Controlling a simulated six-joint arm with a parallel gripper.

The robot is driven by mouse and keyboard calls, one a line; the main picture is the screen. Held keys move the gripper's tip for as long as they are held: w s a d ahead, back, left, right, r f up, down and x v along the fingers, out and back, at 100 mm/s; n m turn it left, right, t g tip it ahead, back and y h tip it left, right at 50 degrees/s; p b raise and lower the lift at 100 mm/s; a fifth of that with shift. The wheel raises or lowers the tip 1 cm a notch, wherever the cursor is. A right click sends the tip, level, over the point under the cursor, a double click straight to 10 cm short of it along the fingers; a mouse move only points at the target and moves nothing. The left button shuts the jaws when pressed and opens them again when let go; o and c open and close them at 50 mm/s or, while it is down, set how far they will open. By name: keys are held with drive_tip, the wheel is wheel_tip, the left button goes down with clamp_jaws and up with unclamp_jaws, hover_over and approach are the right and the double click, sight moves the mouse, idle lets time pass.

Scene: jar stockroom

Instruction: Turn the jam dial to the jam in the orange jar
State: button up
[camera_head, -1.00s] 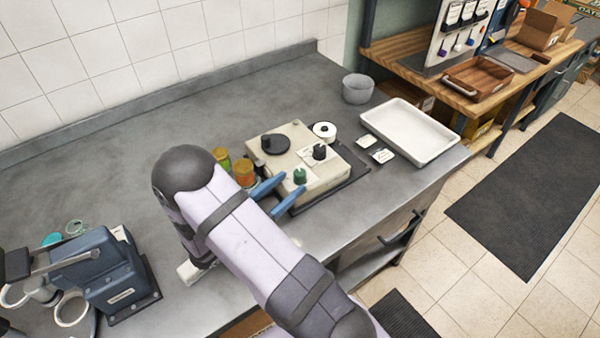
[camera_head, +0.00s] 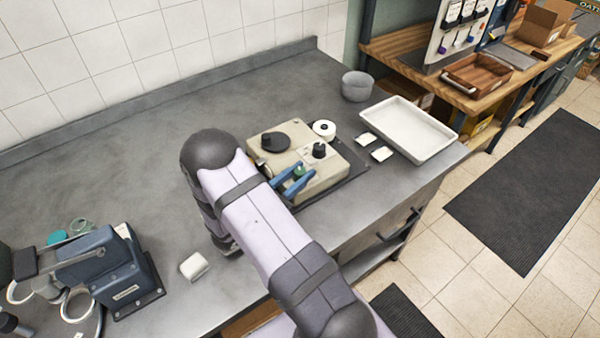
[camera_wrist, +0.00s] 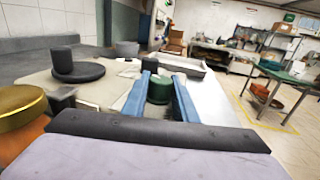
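The beige dial box (camera_head: 322,184) stands on the grey counter. My gripper (camera_head: 299,172) has two blue fingers, parted, with the small green dial (camera_wrist: 159,91) between their tips; I cannot tell whether they touch it. A black dial (camera_head: 319,150) stands farther right on the box, and a wide black disc with a knob (camera_head: 275,141) at the back left. In the wrist view, the orange jar (camera_wrist: 22,135) with a gold lid (camera_wrist: 18,106) is at the lower left, partly cut off. My arm hides the jars in the head view. The dial markings are too small to read.
A white roll (camera_head: 324,129) sits at the box's back edge. Two small white cards (camera_head: 381,154), a white tray (camera_head: 410,128) and a grey bowl (camera_head: 356,86) are to the right. A blue press-like device (camera_head: 115,275) and a white block (camera_head: 194,266) are at left. The back counter is clear.

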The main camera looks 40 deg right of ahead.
drive_tip(key=shift+s+n+t+y, duration=0.1)
drive_tip(key=shift+n+t+y, duration=0.6)
drive_tip(key=shift+n+t, duration=0.9)
drive_tip(key=shift+r+n+t+y, duration=0.1)
drive_tip(key=shift+n+t+y, duration=0.45)
drive_tip(key=shift+t, duration=0.85)
drive_tip(key=o, duration=1.1)
drive_tip(key=shift+a, duration=0.15)
